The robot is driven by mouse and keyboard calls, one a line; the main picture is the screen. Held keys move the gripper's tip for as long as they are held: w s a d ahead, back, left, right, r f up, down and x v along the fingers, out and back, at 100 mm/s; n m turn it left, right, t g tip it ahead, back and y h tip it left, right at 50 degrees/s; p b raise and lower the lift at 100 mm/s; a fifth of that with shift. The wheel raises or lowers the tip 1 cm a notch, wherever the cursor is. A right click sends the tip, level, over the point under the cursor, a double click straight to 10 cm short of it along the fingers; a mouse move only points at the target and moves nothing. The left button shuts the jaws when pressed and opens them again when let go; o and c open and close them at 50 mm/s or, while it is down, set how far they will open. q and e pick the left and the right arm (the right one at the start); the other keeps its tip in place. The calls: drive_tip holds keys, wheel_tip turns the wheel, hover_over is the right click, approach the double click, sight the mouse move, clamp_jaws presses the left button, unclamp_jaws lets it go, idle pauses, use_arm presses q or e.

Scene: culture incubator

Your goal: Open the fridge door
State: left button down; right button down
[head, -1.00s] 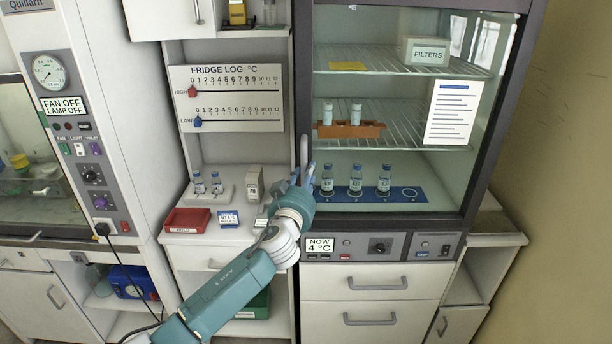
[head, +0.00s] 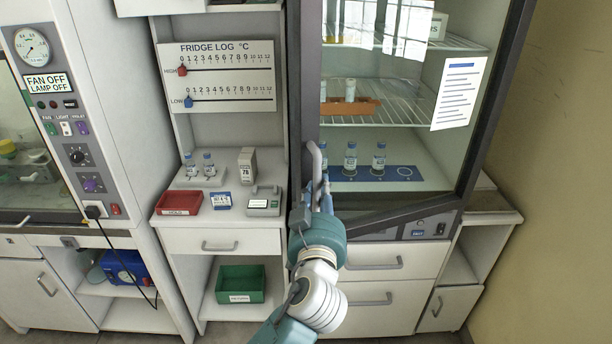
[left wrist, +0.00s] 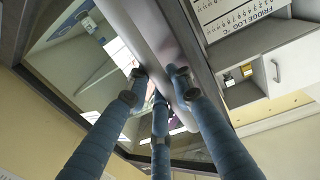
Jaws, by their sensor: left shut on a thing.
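My left gripper (head: 321,190) is shut on this handle. In the left wrist view, the blue fingers (left wrist: 160,90) close around the handle bar (left wrist: 165,55). Behind the glass, several capped bottles (head: 350,158) stand on a blue mat, and an orange rack (head: 350,106) sits on the wire shelf. My right gripper is in neither view.
Left of the fridge, a counter (head: 240,225) bears a red tray (head: 179,203), small vials and a grey device (head: 264,201). A green bin (head: 241,284) stands below. White drawers (head: 385,262) lie under the fridge. A tan wall (head: 560,150) is at right.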

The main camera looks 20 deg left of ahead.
use_arm(q)
drive_tip(key=s+d, duration=0.3)
drive_tip(key=shift+s+b, duration=0.2)
drive_tip(key=shift+b, duration=0.15)
drive_tip(key=c, duration=1.6)
unclamp_jaws()
drive_tip(key=shift+v, duration=3.75)
